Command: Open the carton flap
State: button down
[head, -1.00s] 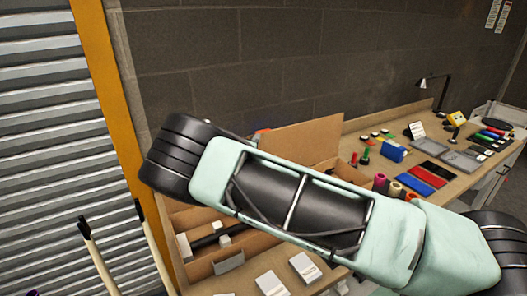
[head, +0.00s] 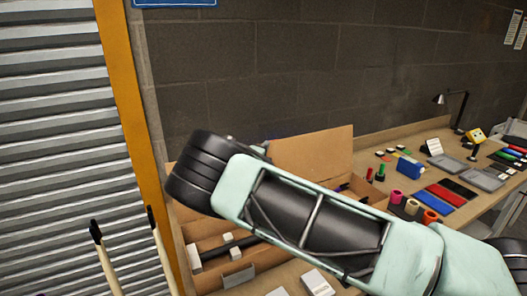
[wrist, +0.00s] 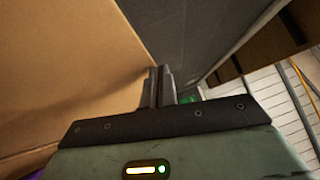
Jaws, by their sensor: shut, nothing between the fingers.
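The cardboard carton (head: 212,281) stands on the bench in the head view, partly hidden behind my arm. Its top is open toward the camera, and a large flap (head: 318,151) stands raised at its back. Inside are a dark rod and small white blocks. In the wrist view a broad cardboard panel (wrist: 70,60) fills the left side. My gripper (wrist: 162,82) is shut and empty, its fingertips close beside that panel's right edge; I cannot tell whether they touch. In the head view the gripper is hidden.
My arm covers the middle of the head view. White boxes (head: 317,283) lie in front of the carton. Coloured rolls (head: 412,206), a blue box (head: 410,167), trays and a lamp (head: 462,108) occupy the bench to the right. A block wall stands behind, a metal shutter (head: 60,150) at left.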

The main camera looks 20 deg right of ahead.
jog(key=b+v, duration=0.6)
jog(key=v, duration=1.1)
jog(key=s+d+f+m+g+y, duration=0.1)
jog(key=s+f+m+g, duration=0.25)
jog(key=s+m, duration=0.25)
jog(key=s+d+f+m+g+y+b, duration=0.1)
jog(key=s+f+m+g+y, duration=0.1)
jog(key=s+m+g, duration=0.25)
jog(key=s+d+f+m+g+y, duration=0.1)
jog(key=s+f+m+g, duration=0.15)
jog(key=s+m, duration=0.4)
jog(key=s+a+r+m+g+y, duration=0.1)
jog(key=s+a+r+m+y, duration=0.1)
jog(key=s+m, duration=0.4)
jog(key=s+a+r+m+g+y+b, duration=0.1)
jog(key=s+a+r+m+y, duration=0.2)
jog(key=s, duration=0.5)
jog(key=s+a+r+m+g+y+b, duration=0.1)
jog(key=s+a+r+m+y, duration=0.1)
jog(key=s+a+m+y, duration=0.3)
jog(key=s+a+m, duration=0.1)
jog(key=s+m, duration=0.1)
jog(key=m, duration=0.2)
jog(key=shift+s+r+m, duration=0.15)
jog(key=shift+s+m, duration=0.2)
jog(key=shift+m, duration=0.05)
